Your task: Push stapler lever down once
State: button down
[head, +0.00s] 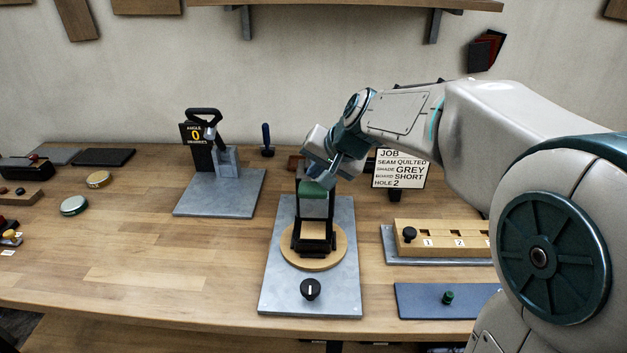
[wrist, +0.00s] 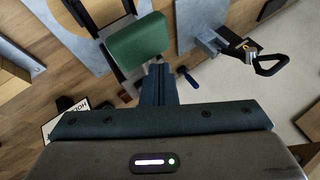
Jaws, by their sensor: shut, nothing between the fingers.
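No part is labelled as a stapler. A lever with a black loop handle (head: 204,114) stands on a grey metal post at the left of centre, and I cannot tell if it is the stapler lever. The handle is raised; it also shows at the upper right of the wrist view (wrist: 272,66). My gripper (head: 318,180) is shut and empty, away from that lever to its right. It is at the top of the small model chair, close to its green headrest (wrist: 137,45). I cannot tell whether they touch.
The model chair stands on a round wooden disc (head: 279,246) over a grey plate with a black knob (head: 310,289). A sign reading ANGLE 0 (head: 193,133) is behind the lever. A job card (head: 402,169) and numbered wooden block (head: 450,239) are right.

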jog(key=shift+s+f+b, duration=0.15)
jog(key=shift+f+b, duration=0.5)
jog(key=shift+f, duration=0.05)
jog(key=shift+s+f+b, duration=0.1)
jog(key=shift+f+b, duration=0.5)
jog(key=shift+f, duration=0.05)
dwell(0.8)
jog(key=shift+r, duration=0.15)
dwell(0.4)
jog(key=shift+w+r+p, duration=0.2)
jog(key=shift+r+p, duration=0.55)
jog(key=shift+r, duration=0.2)
jog(key=shift+w+r+p, duration=0.15)
jog(key=shift+r+p, duration=0.55)
jog(key=shift+r, duration=0.25)
jog(key=r+p, duration=0.2)
jog(key=r, duration=0.1)
jog(key=r+p, duration=0.1)
jog(key=r, duration=0.1)
jog(key=shift+w+p, duration=0.35)
jog(key=shift+w, duration=0.05)
